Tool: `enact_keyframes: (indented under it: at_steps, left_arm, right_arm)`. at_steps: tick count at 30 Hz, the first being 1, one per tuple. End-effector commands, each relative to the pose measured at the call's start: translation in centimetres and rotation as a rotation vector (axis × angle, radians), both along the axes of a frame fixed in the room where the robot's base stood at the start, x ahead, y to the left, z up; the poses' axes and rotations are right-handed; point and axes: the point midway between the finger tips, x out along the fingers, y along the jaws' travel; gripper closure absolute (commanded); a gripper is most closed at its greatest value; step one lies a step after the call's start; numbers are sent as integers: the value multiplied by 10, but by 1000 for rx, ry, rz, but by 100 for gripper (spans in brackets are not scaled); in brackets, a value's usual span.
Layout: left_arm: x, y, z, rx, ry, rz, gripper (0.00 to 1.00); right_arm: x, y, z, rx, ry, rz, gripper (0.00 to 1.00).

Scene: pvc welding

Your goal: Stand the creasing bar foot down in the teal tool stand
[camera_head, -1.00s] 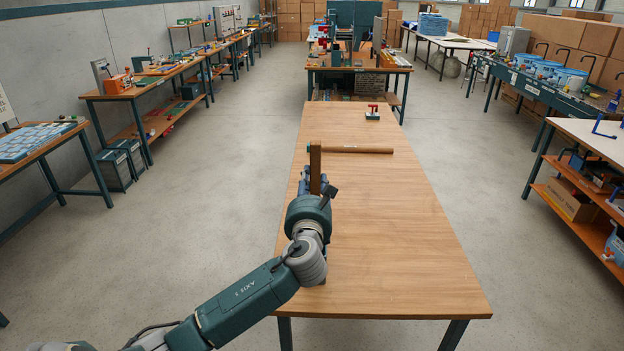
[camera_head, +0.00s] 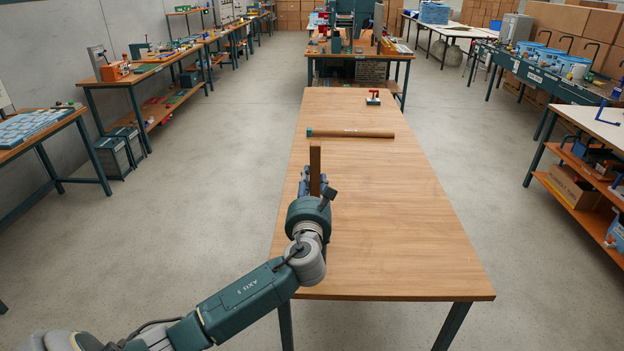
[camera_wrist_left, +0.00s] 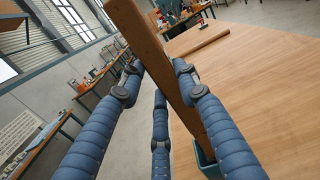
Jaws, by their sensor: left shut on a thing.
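The creasing bar (camera_head: 315,163) is a long brown wooden bar. My left gripper (camera_head: 309,184) is shut on it, and the bar stands about upright in the head view. In the left wrist view the blue padded fingers (camera_wrist_left: 160,88) close around the bar (camera_wrist_left: 152,45). The teal tool stand (camera_wrist_left: 208,166) shows in part at the bottom of that view, at the bar's lower end. The bar's end appears to be at or inside its opening; how deep is hidden. In the head view my gripper and wrist hide the stand. My right gripper is not in view.
A wooden roller (camera_head: 350,133) with a teal end lies across the wooden table (camera_head: 400,230) beyond the bar. A small red-handled tool (camera_head: 373,97) stands at the far edge. The table's right and front are clear.

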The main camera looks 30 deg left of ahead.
Motion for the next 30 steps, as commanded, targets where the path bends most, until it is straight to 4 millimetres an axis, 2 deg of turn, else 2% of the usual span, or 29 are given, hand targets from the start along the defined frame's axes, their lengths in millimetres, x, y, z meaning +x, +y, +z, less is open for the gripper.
enact_keyframes:
  at_steps: [18, 30]
  left_arm:
    - [0, 0, -43, 3, -1, 1, 100]
    - [0, 0, -49, 1, -1, 0, 100]
  right_arm:
    - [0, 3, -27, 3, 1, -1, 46]
    - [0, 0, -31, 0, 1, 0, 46]
